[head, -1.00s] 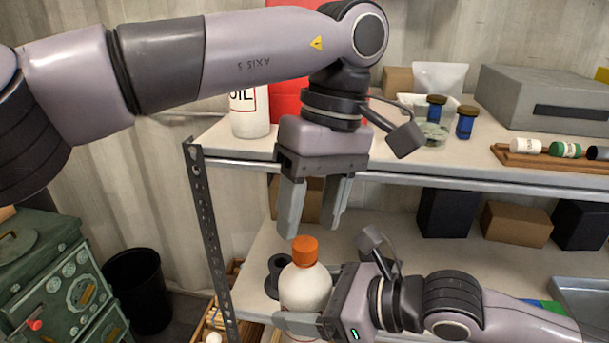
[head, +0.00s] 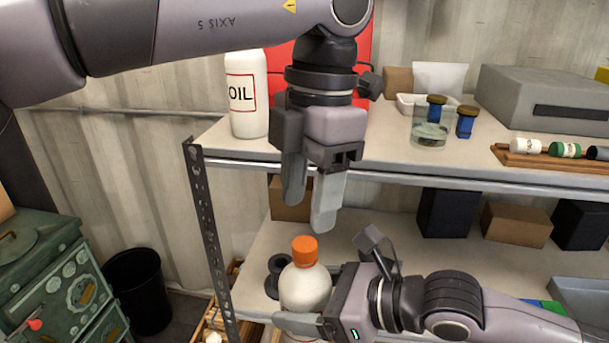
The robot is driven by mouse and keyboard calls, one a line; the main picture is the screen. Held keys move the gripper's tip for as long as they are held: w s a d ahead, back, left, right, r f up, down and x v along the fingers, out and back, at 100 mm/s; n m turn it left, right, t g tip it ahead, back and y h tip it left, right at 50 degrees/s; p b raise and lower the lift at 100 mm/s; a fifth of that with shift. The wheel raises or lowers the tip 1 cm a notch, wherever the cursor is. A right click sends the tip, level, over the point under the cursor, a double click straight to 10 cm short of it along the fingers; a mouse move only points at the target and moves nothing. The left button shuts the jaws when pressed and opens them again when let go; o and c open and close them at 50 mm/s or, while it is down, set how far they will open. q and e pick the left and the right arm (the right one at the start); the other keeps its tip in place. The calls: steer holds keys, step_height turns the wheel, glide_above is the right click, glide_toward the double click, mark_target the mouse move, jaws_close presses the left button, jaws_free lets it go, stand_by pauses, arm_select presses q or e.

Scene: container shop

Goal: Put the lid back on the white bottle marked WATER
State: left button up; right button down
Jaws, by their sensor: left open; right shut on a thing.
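A white bottle (head: 304,286) with an orange lid (head: 305,249) on its neck stands low in the middle of the head view; no marking shows on the part I see. The lid sits on top of the bottle; I cannot tell how tightly. My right gripper (head: 308,322) is shut on the bottle's body from the right. My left gripper (head: 310,212) is open and empty, pointing down just above the orange lid and apart from it.
A white bottle marked OIL (head: 248,95) stands on the upper shelf (head: 390,165), behind my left arm. A glass jar (head: 430,129) and blue bottles stand to the right. A dark round object (head: 275,265) lies beside the held bottle. A perforated post (head: 208,230) stands at left.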

mark_target(305, 243)
arm_select(q)
steer(key=n, duration=0.4)
steer(key=shift+s+r+n, duration=0.1)
steer(key=shift+r+n, duration=0.25)
steer(key=shift+n, duration=0.05)
steer(key=n, duration=0.4)
steer(key=shift+a+r+n, duration=0.1)
steer(key=shift+r+n, duration=0.2)
steer(key=n, duration=0.4)
steer(key=shift+s+a+r+n+h, duration=0.1)
steer(key=shift+r+n+h, duration=0.2)
steer(key=shift+h, duration=0.1)
steer(key=n, duration=0.4)
steer(key=shift+s+r+t, duration=0.1)
steer(key=shift+r+t, duration=0.1)
steer(key=shift+t, duration=0.1)
steer(key=shift+f, duration=0.1)
steer(key=shift+f, duration=3.95)
